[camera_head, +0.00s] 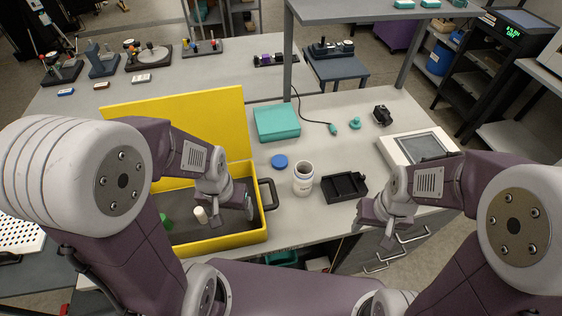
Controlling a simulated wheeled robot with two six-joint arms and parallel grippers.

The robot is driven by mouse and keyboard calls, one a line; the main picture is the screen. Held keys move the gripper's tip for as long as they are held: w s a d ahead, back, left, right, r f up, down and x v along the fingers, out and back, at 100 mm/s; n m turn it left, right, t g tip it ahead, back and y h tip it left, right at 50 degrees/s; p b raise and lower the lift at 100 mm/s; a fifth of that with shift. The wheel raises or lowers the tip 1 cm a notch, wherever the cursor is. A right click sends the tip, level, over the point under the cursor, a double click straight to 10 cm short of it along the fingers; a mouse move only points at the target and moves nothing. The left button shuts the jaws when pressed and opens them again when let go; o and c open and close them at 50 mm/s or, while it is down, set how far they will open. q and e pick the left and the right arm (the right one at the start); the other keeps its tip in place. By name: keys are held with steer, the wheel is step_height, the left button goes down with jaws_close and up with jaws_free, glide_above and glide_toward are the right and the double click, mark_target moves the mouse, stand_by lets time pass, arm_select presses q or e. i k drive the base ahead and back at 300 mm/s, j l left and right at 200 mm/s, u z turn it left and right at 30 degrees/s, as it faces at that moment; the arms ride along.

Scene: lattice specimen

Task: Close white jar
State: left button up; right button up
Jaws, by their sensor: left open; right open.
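The white jar (303,180) stands upright on the bench, and its top looks open. A round blue lid (280,161) lies flat on the bench just behind and to the left of the jar, apart from it. My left gripper (236,214) is over the yellow case, left of the jar, open, with its fingers partly hidden by the arm. My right gripper (368,214) is open near the bench's front edge, right of the jar and in front of the black tray. Neither gripper touches the jar or the lid.
The open yellow case (222,243) holds a small white item (201,215) and a green one (166,222). A black tray (344,187) sits right of the jar. A teal box (277,122) lies behind the lid. A white device with a screen (418,149) stands at right.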

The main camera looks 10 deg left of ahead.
mark_target(302, 184)
steer(key=j+z, duration=0.2)
steer(key=z, duration=0.25)
steer(key=k+j+z, duration=0.1)
steer(key=z, duration=0.4)
steer(key=k+j+z, duration=0.1)
steer(key=z, duration=0.35)
